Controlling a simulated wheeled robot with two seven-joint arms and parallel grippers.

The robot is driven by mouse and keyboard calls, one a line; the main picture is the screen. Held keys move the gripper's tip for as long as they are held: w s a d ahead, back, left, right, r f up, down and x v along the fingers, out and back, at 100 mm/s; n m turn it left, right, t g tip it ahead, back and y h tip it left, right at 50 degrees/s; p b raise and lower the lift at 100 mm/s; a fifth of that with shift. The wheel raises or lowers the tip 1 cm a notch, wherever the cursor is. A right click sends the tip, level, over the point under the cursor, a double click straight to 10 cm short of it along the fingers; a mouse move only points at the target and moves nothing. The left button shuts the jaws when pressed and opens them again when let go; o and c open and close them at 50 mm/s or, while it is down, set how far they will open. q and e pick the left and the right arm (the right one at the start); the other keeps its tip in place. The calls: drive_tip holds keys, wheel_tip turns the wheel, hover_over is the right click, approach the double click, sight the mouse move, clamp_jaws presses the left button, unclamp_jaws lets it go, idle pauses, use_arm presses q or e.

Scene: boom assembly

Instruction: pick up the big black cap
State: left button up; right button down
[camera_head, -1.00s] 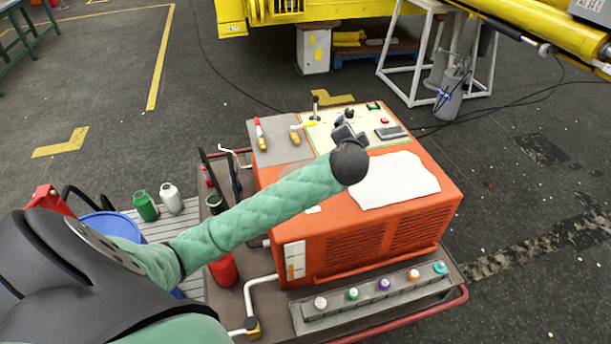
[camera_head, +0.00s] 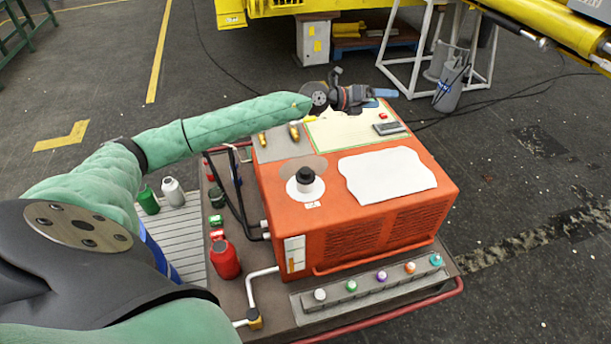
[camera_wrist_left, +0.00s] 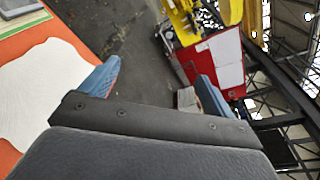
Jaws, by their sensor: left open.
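The big black cap (camera_head: 304,175) sits upright in a white ring on top of the orange machine (camera_head: 345,222), near its left edge, and nothing covers it in the head view. My left gripper (camera_head: 385,92) is beyond it to the upper right, at the machine's far right corner, clear of the cap. Its blue fingers also show in the left wrist view (camera_wrist_left: 157,90), spread apart with nothing between them. The cap does not show in the left wrist view. My right gripper is not in view.
A white sheet (camera_head: 388,175) and a dark handheld device (camera_head: 389,128) lie on the machine top. A red bottle (camera_head: 224,259) stands to its left. A rack with several coloured caps (camera_head: 381,277) runs along the front. Two yellow-handled levers stand on the back left panel.

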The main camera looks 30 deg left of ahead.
use_arm(q)
wheel_tip(320, 180, down, 8)
drive_tip(key=s+a+m+g+y, duration=0.1)
drive_tip(key=a+g+y, duration=0.1)
drive_tip(key=a+g, duration=0.1)
drive_tip(key=n+g+y, duration=0.1)
drive_tip(key=g+y, duration=0.8)
hover_over(306, 170)
drive_tip(key=f, duration=1.2)
drive_tip(key=shift+w+a, duration=0.35)
drive_tip(key=shift+w, duration=0.05)
drive_tip(key=shift+s+f+p, duration=0.1)
drive_tip(key=shift+f+p, duration=0.6)
drive_tip(key=shift+f, duration=0.6)
drive_tip(key=f+p, duration=0.3)
drive_tip(key=f, duration=0.1)
drive_tip(key=shift+s+d, duration=0.3)
drive_tip(key=shift+f+p, duration=0.35)
drive_tip(key=shift+f, duration=0.25)
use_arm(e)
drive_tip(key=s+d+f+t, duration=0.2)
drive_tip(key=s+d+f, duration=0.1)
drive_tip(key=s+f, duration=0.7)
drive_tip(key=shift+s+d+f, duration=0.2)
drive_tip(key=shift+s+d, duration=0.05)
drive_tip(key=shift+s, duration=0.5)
